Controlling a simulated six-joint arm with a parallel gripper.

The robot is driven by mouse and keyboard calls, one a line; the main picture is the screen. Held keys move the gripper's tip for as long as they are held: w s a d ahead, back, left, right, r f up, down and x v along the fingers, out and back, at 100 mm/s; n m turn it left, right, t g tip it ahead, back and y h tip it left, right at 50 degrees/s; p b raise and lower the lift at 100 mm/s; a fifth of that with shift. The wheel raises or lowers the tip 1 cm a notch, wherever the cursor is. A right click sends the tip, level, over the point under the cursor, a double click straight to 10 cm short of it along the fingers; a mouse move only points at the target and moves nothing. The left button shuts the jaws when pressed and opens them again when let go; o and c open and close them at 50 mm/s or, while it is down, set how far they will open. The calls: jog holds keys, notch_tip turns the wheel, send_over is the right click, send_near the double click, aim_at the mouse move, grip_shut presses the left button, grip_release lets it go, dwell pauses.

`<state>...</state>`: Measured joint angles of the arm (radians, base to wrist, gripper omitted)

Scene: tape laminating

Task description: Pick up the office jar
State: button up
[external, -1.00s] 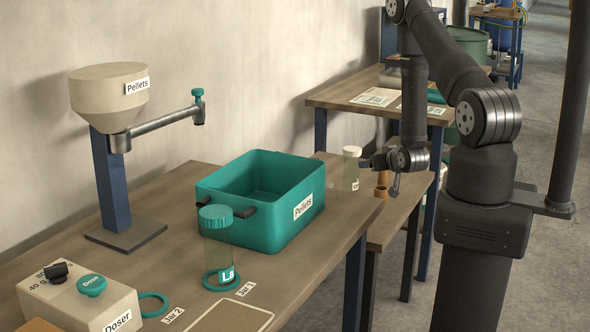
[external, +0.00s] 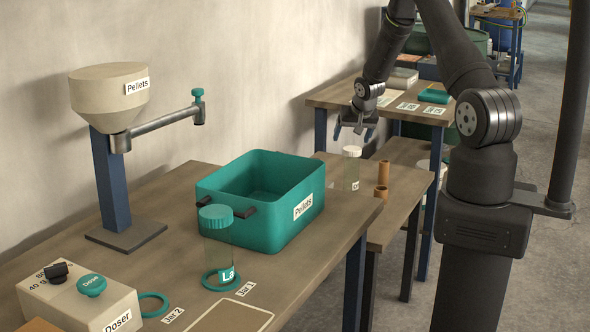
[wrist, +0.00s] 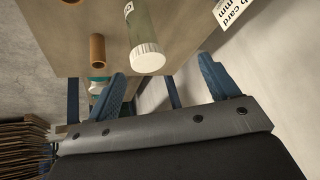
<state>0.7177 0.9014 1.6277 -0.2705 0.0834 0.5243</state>
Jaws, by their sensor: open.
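The office jar (external: 351,170), clear with a white lid and a small label, stands upright on the lower side table beyond the teal bin. The label is too small to read fully. My gripper (external: 354,132) is open and empty, with its fingers pointing down just above the jar's lid and apart from it. In the wrist view the jar's white lid (wrist: 148,58) shows between and beyond the two blue fingers (wrist: 160,66).
Two brown tubes (external: 382,182) stand right of the jar. The teal pellets bin (external: 310,205) and a teal-lidded jar (external: 216,230) are on the front table. A wall runs along the left; a higher table (external: 330,97) stands behind.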

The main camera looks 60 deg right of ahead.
jog(key=m+g, duration=0.1)
jog(key=g, duration=0.1)
send_near(352, 149)
jog(key=x, duration=0.8)
jog(key=shift+x, duration=2.65)
jog(key=shift+s+a+f, duration=0.1)
jog(key=shift+s+a, duration=0.05)
jog(key=shift+s, duration=0.05)
jog(key=c, duration=1.4)
